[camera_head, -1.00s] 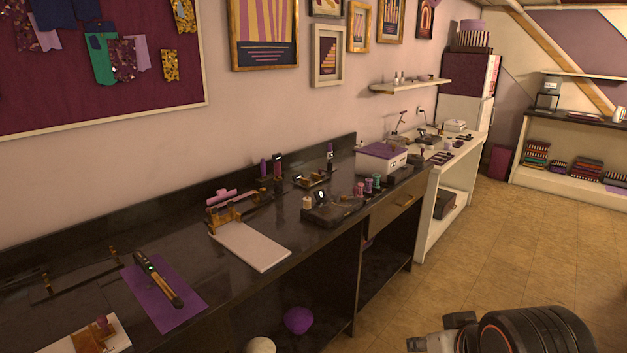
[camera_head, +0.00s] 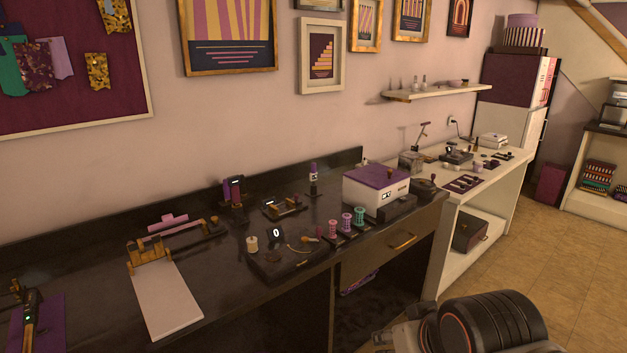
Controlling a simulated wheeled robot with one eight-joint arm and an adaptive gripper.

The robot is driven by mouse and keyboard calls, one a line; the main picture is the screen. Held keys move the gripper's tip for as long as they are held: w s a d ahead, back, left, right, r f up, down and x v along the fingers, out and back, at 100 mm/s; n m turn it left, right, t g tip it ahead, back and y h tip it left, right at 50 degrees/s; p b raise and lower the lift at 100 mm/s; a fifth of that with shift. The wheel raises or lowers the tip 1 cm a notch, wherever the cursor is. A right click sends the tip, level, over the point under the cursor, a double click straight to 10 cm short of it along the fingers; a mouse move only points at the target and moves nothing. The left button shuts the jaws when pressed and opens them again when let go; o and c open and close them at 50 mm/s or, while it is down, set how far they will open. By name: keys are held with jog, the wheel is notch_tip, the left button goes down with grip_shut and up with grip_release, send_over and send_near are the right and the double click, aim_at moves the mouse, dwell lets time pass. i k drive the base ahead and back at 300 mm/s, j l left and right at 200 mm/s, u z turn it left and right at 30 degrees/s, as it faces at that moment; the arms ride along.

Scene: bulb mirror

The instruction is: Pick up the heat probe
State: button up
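No label marks the heat probe, so I cannot tell for sure which tool it is. One slim black and gold tool with a small green light (camera_head: 29,318) lies on a purple mat (camera_head: 54,322) at the lower left, partly cut off by the frame. Another candidate is a small probe-like piece with an orange-brown end (camera_head: 305,239), by a thin looped cord on a black unit (camera_head: 262,262) with a display reading 0. My arm shows at the lower right, in front of the counter, but my gripper's fingers are not in view.
A pale board with a gold clamp (camera_head: 165,300) lies on the dark counter (camera_head: 235,305). Thread spools (camera_head: 347,223) and a white box with a purple lid (camera_head: 376,190) stand farther right. A white bench (camera_head: 510,165) adjoins beyond. Tiled floor (camera_head: 560,260) is open at right.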

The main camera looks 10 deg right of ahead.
aim_at(314, 174)
jog(key=u, duration=2.4)
jog(key=z, duration=2.4)
jog(key=i+l, duration=0.25)
jog(key=i+l+z, duration=0.1)
jog(key=i+l, duration=0.15)
jog(key=i, duration=0.25)
jog(key=i+l, duration=0.2)
jog(key=i, duration=0.2)
